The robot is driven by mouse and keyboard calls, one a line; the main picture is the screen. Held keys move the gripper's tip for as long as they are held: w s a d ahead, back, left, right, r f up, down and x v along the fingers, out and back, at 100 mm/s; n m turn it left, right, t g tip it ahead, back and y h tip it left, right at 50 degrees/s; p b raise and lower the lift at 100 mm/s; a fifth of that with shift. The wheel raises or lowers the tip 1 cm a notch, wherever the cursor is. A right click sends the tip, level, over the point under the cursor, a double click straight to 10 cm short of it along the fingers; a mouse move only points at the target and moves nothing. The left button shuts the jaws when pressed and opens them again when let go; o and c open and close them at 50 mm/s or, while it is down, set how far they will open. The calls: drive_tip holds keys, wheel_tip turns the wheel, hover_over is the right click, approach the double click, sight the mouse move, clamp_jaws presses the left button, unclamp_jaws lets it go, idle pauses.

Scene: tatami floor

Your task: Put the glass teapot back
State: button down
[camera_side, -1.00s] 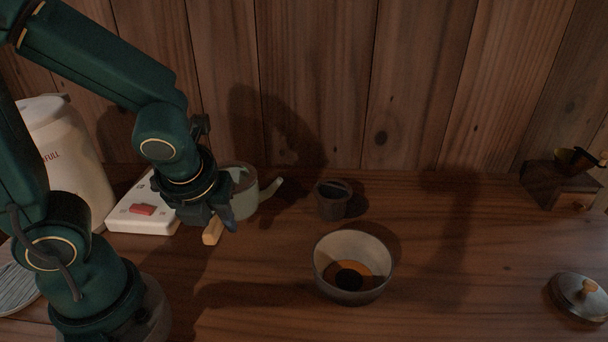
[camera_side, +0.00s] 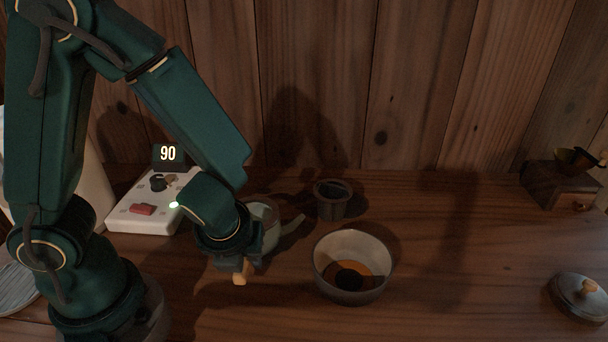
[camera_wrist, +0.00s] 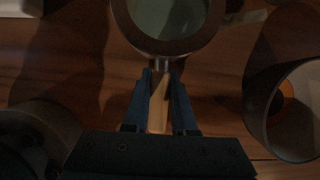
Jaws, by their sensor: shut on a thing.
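The glass teapot (camera_side: 268,232), pale and greenish with a short spout pointing right, is between the white hot-plate unit and the bowl. It is partly hidden behind my gripper (camera_side: 238,262). In the wrist view its round rim (camera_wrist: 128,28) is at the top, and its wooden handle (camera_wrist: 157,108) runs down between my fingers. My gripper (camera_wrist: 160,82) is shut on that handle. Whether the teapot's base touches the table I cannot tell.
The white unit (camera_side: 124,218) has a red switch and a lit display (camera_side: 168,154) reading 90. A dark cup (camera_side: 333,205) stands behind the bowl (camera_side: 352,298). A lid (camera_side: 580,297) and a wooden box (camera_side: 562,190) are at right. The table between is clear.

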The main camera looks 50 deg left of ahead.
drive_tip(key=c, duration=0.7)
unclamp_jaws()
drive_tip(key=shift+f, duration=0.15)
drive_tip(key=shift+r, duration=0.5)
drive_tip(key=v, duration=1.1)
drive_tip(key=shift+d+r, duration=0.1)
drive_tip(key=n, duration=0.2)
drive_tip(key=shift+s+a+r+n, duration=0.25)
drive_tip(key=shift+a+r+n, duration=0.05)
drive_tip(key=shift+a+n, duration=0.1)
drive_tip(key=r+n+h, duration=0.1)
drive_tip(key=n, duration=0.7)
drive_tip(key=a+r+n+t+h, duration=0.1)
drive_tip(key=n, duration=0.7)
drive_tip(key=a+r+n+t+h, duration=0.1)
drive_tip(key=n, duration=0.7)
drive_tip(key=shift+s+a+r, duration=0.15)
drive_tip(key=shift+s+a, duration=0.05)
drive_tip(key=shift+s, duration=0.15)
